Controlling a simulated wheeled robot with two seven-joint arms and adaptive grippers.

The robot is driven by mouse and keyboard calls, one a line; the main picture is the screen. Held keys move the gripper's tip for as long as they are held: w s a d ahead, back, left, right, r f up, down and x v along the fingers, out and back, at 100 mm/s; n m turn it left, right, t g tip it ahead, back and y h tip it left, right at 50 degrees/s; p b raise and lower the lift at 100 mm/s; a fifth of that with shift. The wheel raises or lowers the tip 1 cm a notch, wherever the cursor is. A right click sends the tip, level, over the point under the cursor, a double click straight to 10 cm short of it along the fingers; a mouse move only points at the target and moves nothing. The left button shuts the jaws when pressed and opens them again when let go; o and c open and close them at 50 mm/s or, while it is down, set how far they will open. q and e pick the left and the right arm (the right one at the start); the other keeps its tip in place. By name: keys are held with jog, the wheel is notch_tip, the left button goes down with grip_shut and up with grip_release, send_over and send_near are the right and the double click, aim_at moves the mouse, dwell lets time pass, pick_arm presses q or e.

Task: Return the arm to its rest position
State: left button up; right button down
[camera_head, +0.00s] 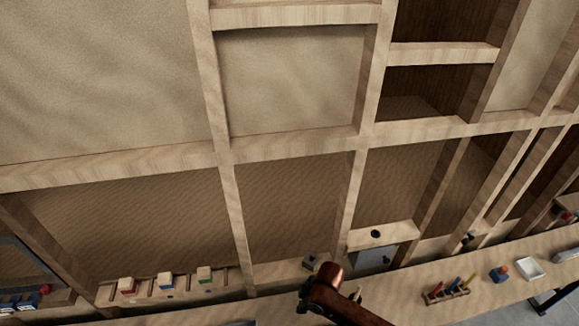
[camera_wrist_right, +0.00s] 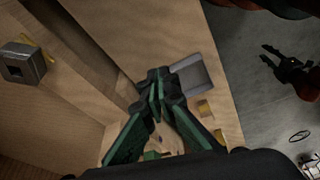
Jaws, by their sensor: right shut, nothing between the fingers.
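My right arm (camera_head: 335,298) enters the head view at the bottom centre as a copper-coloured link above the counter edge. Its fingers cannot be made out clearly there. In the right wrist view my right gripper (camera_wrist_right: 158,78) has green fingers with dark tips. The tips are together, with nothing between them, over the wooden counter beside a grey flat piece (camera_wrist_right: 192,76). At the upper right of that view, another dark gripper, apparently my left one (camera_wrist_right: 264,54), hangs over the grey floor with its fingertips apart and empty. The left arm does not show in the head view.
A wooden counter (camera_head: 410,290) runs along the bottom, below framed wall panels and shelves. On it are a rack with coloured blocks (camera_head: 168,292), a holder with coloured pegs (camera_head: 445,293) and a white tray (camera_head: 530,268). A grey metal cube (camera_wrist_right: 22,64) sits left in the wrist view.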

jog(key=s+d+r+m+t+h, duration=0.1)
jog(key=s+d+m+t+h, duration=0.1)
jog(key=s+d+m, duration=1.1)
jog(key=s+d+r+m+t+h, duration=0.15)
jog(key=s+d+m, duration=0.25)
jog(key=s+d, duration=0.95)
jog(key=w+d+f+g+b, duration=0.15)
jog(key=f+b, duration=0.45)
jog(key=f, duration=1.5)
jog(key=w+d+f+b, duration=0.2)
jog(key=f+b, duration=0.4)
jog(key=f, duration=1.5)
jog(key=s+f+b, duration=0.5)
jog(key=s+f, duration=0.5)
jog(key=f, duration=0.4)
jog(key=s+f+n+g+b, duration=0.1)
jog(key=s+f+b, duration=0.4)
jog(key=s+f, duration=0.4)
notch_tip(320, 180, down, 5)
jog(key=shift+s+a+f+g+b, duration=0.2)
jog(key=shift+s+g+b, duration=0.1)
jog(key=shift+s, duration=0.1)
